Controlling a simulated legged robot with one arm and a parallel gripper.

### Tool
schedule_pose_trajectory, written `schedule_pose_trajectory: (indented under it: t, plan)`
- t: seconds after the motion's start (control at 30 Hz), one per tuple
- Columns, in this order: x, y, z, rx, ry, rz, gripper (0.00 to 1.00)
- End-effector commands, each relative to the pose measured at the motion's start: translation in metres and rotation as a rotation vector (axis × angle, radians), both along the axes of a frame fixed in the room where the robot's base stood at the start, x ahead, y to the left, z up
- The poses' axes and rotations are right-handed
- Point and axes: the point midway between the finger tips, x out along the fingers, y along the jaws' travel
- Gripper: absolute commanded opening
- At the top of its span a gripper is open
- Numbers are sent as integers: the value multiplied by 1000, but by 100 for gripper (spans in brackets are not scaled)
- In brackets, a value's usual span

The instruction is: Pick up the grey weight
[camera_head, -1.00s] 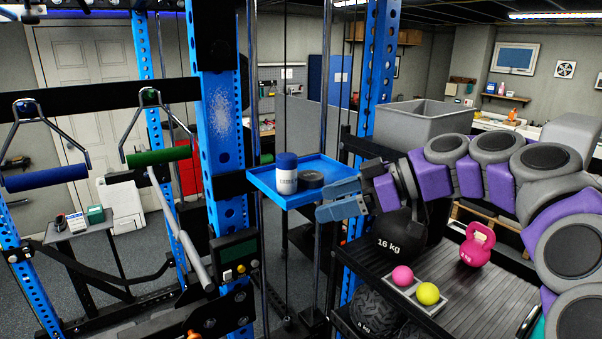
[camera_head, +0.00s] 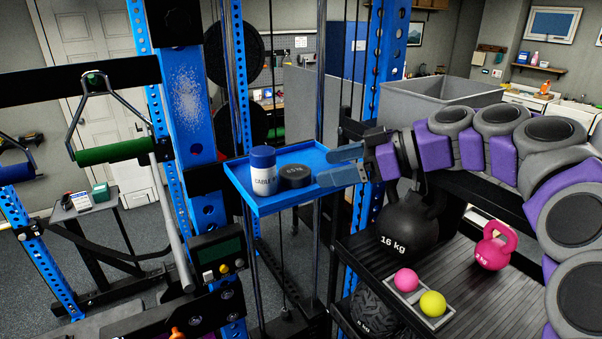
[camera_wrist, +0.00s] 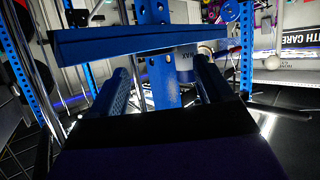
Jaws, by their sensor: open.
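The grey weight (camera_head: 295,176) is a dark, round, flat-topped disc with small lettering, lying on the right part of a blue tray (camera_head: 262,208). A white jar with a blue lid (camera_head: 262,172) stands just left of it. My gripper (camera_head: 325,167) is open and empty, its two blue-grey fingers pointing left at the tray's right edge, a short way right of the weight. In the wrist view my open fingers (camera_wrist: 160,72) point toward the blue tray's edge (camera_wrist: 110,42). I cannot make out the weight there.
The tray sits between upright rods and blue rack posts (camera_head: 190,100). Below right, a black shelf (camera_head: 400,290) holds a 16 kg kettlebell (camera_head: 408,228), a pink kettlebell (camera_head: 495,246) and two small balls. A grey bin (camera_head: 430,98) stands behind my arm.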

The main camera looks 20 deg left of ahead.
Motion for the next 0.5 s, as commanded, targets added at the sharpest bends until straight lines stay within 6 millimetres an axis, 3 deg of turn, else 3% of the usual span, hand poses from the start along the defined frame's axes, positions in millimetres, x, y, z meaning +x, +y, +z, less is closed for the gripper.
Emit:
schedule_pose_trajectory:
  t: [0.2, 0.3, 0.5]
  plan:
    - [-1, 54, -16, -19, 5, 5, 80]
    - [-3, 70, -22, -23, 5, 7, 80]
    - [-2, 61, -23, -16, 5, 6, 80]
